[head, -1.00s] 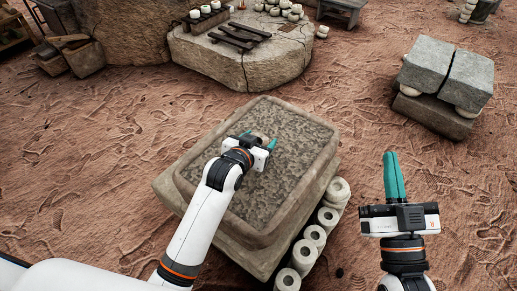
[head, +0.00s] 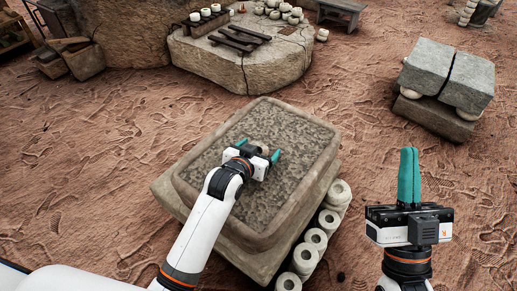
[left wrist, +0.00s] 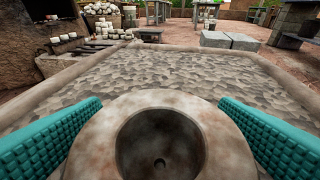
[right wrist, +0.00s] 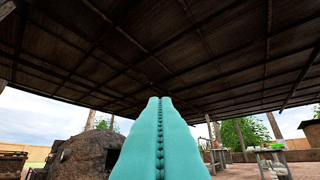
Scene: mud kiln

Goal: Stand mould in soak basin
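The soak basin (head: 196,206) is a shallow stone trough with a raised rim and a mottled grey floor. The mould (left wrist: 108,143) is a pale, stained round piece with a deep round hollow facing the camera in the left wrist view. In the head view only a small part of it (head: 264,148) shows past my left gripper (head: 258,149). My left gripper is open over the basin's middle, one finger on each side of the mould, with narrow gaps visible. The mould's underside is hidden. My right gripper (head: 408,176) is shut and empty, right of the basin.
Several pale hollow cylinders (head: 316,237) lie along the basin's right side. Grey stone blocks (head: 447,76) stand at the back right. A low stone slab (head: 262,66) with white pots and dark bars is at the back. Bare reddish ground surrounds the basin.

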